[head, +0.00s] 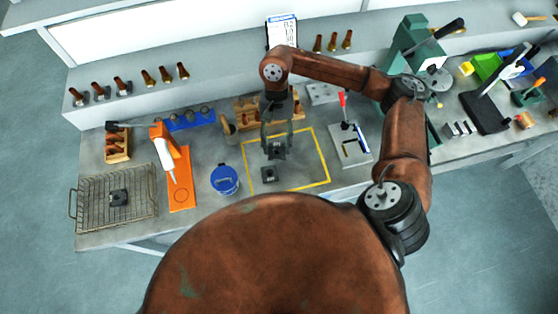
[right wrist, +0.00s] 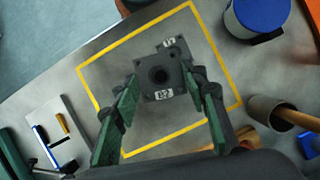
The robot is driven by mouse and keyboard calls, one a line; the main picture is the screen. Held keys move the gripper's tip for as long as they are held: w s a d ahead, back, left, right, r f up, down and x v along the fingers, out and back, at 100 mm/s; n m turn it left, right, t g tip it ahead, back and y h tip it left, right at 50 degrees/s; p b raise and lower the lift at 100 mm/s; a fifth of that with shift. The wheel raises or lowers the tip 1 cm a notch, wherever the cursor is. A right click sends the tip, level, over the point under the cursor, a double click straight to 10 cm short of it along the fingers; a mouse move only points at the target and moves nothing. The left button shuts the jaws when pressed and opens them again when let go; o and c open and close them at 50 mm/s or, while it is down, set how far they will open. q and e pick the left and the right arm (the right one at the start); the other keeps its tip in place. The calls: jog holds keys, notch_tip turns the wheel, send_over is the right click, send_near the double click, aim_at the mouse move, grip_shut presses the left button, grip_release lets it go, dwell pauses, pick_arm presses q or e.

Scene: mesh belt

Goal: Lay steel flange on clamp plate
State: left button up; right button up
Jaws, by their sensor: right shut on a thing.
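My right gripper (head: 277,140) is shut on a dark square steel flange (head: 277,151) with a round hole and a white label. In the right wrist view the held flange (right wrist: 161,77) sits between the green fingers. It appears raised above the yellow-outlined area. A second dark flange (head: 269,174) lies inside the yellow outline, partly hidden behind the held one in the right wrist view (right wrist: 180,45). The pale clamp plate (head: 350,153), with a red-handled clamp, lies right of the outline, apart from the gripper. My left gripper is not in view.
A wire basket (head: 87,214) with another dark flange (head: 118,197) stands at left, beside an orange board (head: 181,194) and a blue-lidded tub (head: 225,180). Wooden holders (head: 247,112) stand behind the outline. A green press (head: 403,45) stands behind right.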

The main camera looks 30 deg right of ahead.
jog(key=s+a+r+m+t+y, duration=0.1)
jog(key=s+a+m+t, duration=0.15)
jog(key=s+m, duration=0.45)
jog(key=s+a+r+m+t+y, duration=0.1)
jog(key=s+r+m+t, duration=0.2)
jog(key=m, duration=0.5)
jog(key=b, duration=0.2)
send_over(291, 160)
jog(key=s, duration=0.1)
jog(key=f, duration=0.9)
jog(key=shift+s+d+f, duration=0.1)
jog(key=shift+d+f, duration=0.2)
jog(key=shift+d, duration=0.05)
jog(key=shift+w+d+f, duration=0.2)
jog(key=shift+w+f, duration=0.05)
jog(key=shift+f, duration=0.1)
jog(key=f, duration=0.3)
jog(key=shift+w+d+f, duration=0.15)
jog(key=shift+d+f, duration=0.05)
jog(key=shift+f, duration=0.15)
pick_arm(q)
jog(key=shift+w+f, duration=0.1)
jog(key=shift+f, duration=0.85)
